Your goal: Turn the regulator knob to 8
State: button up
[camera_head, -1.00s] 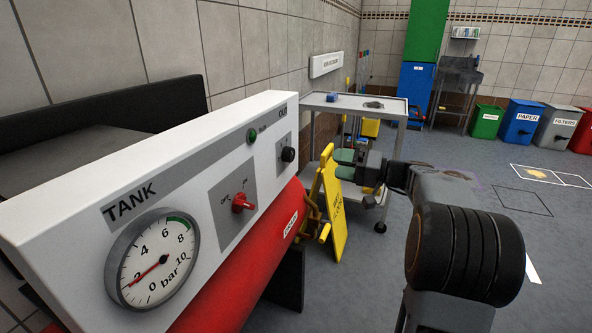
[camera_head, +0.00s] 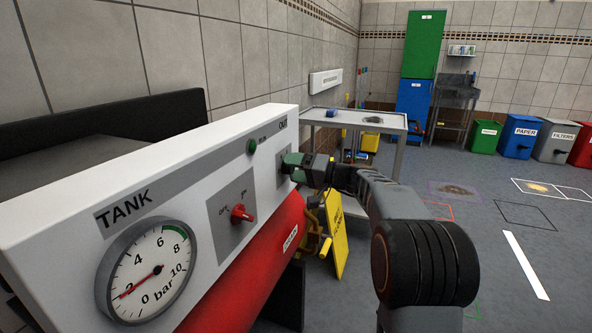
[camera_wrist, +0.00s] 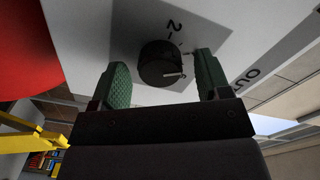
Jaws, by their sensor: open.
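The black regulator knob (camera_wrist: 160,64) sits on a grey plate (camera_wrist: 135,25) on the white panel near the OUT label in the wrist view. A white mark on the knob points to the right side of that view. A "2" shows on the plate close by; I cannot see an 8. My gripper (camera_wrist: 160,85) is open, with one green-padded finger on each side of the knob and gaps showing. In the head view my gripper (camera_head: 290,163) is at the OUT end of the panel and hides the knob.
The tank gauge (camera_head: 150,272) has its red needle near 2 bar. A red switch (camera_head: 240,214) and a green lamp (camera_head: 252,147) are on the same panel. A yellow sign (camera_head: 334,235) and a trolley (camera_head: 355,119) stand close beyond my arm.

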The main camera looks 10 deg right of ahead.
jog(key=shift+c, duration=0.4)
jog(key=c, duration=0.8)
jog(key=shift+d, duration=0.15)
jog(key=shift+c, duration=0.2)
jog(key=shift+a+m+p, duration=0.2)
jog(key=shift+m+p, duration=10.6)
jog(key=shift+m, duration=1.1)
jog(key=shift+f, duration=0.15)
